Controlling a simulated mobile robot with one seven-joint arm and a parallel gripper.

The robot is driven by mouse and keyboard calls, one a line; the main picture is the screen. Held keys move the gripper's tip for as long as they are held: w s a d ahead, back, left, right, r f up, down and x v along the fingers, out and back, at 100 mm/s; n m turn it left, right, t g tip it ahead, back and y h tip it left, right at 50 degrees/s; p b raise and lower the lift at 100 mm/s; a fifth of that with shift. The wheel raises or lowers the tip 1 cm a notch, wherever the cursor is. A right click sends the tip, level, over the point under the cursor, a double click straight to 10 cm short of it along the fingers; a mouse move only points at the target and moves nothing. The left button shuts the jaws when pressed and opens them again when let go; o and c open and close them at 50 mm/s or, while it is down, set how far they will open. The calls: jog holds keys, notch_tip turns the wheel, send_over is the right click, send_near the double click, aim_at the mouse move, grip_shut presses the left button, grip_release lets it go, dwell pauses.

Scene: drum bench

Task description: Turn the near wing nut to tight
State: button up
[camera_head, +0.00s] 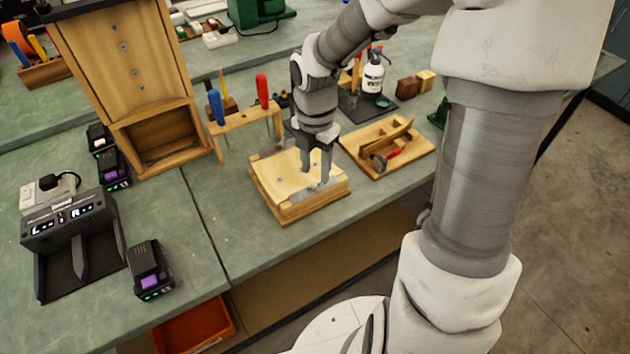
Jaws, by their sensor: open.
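A square wooden block fixture (280,200) with a pale top sits on the green bench, near its front edge. Small metal pieces show on its top, one at the front right corner (312,189) under my gripper. I cannot make out clearly which of them is the near wing nut, as it is small and partly hidden by the fingers. My gripper (316,180) points down over the right front part of the fixture, with its two fingers apart. I cannot tell whether the fingertips touch anything.
A wooden tray (415,158) with tools lies right of the fixture. A wooden rack (240,122) with screwdrivers stands behind it. A tall wooden box (128,60) and a battery charger (72,225) stand left.

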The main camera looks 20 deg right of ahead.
aim_at(315, 186)
jog(key=shift+f+b, duration=0.35)
jog(key=shift+f, duration=1.65)
grip_shut()
